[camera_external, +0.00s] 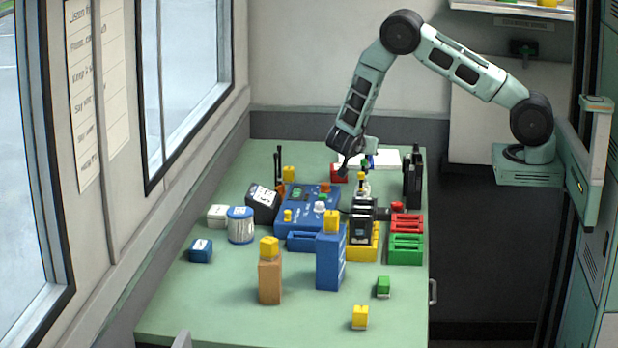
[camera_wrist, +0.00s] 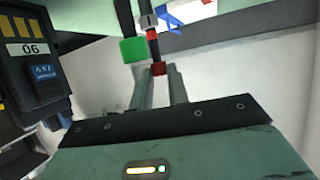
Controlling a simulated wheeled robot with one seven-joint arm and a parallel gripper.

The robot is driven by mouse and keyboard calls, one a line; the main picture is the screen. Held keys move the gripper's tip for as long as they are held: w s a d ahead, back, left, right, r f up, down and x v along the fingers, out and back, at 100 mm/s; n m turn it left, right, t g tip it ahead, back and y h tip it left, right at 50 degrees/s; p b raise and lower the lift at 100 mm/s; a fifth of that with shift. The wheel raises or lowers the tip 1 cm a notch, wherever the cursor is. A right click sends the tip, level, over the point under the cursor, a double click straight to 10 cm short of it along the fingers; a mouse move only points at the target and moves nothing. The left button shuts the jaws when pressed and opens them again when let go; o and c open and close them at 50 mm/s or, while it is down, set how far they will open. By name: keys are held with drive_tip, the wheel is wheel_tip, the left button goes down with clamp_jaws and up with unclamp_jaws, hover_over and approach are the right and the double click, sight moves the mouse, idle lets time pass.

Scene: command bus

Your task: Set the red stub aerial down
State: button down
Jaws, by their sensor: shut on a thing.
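My gripper (camera_wrist: 160,80) is shut on the red stub aerial (camera_wrist: 158,68); a small red piece shows between the fingertips in the wrist view, with a dark rod rising beyond it. I cannot tell whether the rod belongs to it. In the external view my gripper (camera_external: 352,168) hangs over the far part of the table, near a red block (camera_external: 338,174) and small green and blue pieces. The held aerial is not clearly made out there, and I cannot tell whether it touches anything.
A blue radio-like unit (camera_external: 295,222) stands mid-table, with black batteries in a yellow holder (camera_external: 362,255) and red (camera_external: 406,222) and green racks (camera_external: 405,252) to its right. A tall black handset (camera_external: 413,178) stands at the right edge.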

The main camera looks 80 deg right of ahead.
drive_tip(key=shift+f, duration=1.15)
drive_tip(key=shift+f, duration=0.1)
drive_tip(key=c, duration=1.3)
unclamp_jaws()
drive_tip(key=shift+c, duration=0.2)
